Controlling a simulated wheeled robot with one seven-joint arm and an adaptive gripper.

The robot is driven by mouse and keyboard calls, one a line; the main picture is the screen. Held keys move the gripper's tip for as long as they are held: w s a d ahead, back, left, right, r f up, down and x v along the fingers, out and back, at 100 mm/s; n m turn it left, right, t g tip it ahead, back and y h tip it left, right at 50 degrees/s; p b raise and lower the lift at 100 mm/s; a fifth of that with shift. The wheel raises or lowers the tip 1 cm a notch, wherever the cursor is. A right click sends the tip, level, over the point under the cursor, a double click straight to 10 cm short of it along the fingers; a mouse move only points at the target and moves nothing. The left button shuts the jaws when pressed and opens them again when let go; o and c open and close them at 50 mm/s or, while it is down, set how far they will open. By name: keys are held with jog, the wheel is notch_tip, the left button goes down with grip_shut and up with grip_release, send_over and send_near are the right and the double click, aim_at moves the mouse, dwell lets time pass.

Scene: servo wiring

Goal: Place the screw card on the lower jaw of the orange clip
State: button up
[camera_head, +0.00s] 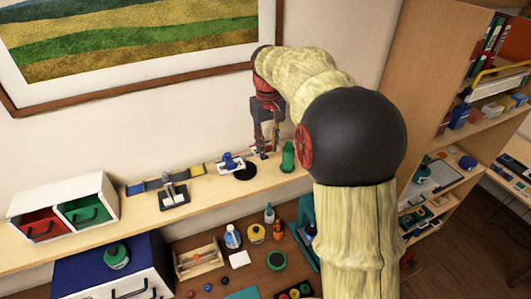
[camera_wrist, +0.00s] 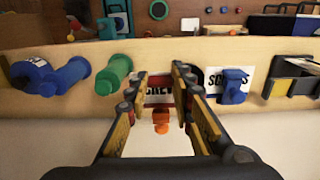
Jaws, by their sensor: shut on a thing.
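My gripper (camera_wrist: 160,88) is shut on the screw card (camera_wrist: 158,96). In the wrist view the card spans the gap between the fingers, with a red band and part of its lettering visible; the fingers hide its side edges. Small orange parts, apparently the orange clip (camera_wrist: 161,127), show between the fingers in front of the card. I cannot tell whether the card touches the clip's lower jaw. In the head view my gripper (camera_head: 264,150) points down over the shelf, and clip and card are too small to make out there.
A green cylinder (camera_wrist: 114,75) and a blue clip (camera_wrist: 234,86) before a lettered white card stand close on either side. The shelf (camera_head: 222,195) also bears a black stand (camera_head: 174,191) and a drawer box (camera_head: 66,207). The wall rises close behind.

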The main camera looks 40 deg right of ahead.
aim_at(267, 152)
jog(key=f, duration=0.1)
jog(key=f+b, duration=0.1)
jog(key=w+f, duration=0.1)
jog(key=shift+d+f+b, duration=0.3)
jog(key=shift+s+a+r, duration=0.2)
jog(key=shift+s+a, duration=0.15)
jog(key=shift+w+d+f, duration=0.15)
jog(key=shift+d, duration=0.1)
jog(key=o, duration=0.6)
jog(key=shift+w+f, duration=0.1)
jog(key=shift+c, duration=0.2)
jog(key=shift+o, duration=1.2)
jog(key=shift+a, duration=0.15)
jog(key=shift+o, duration=1.1)
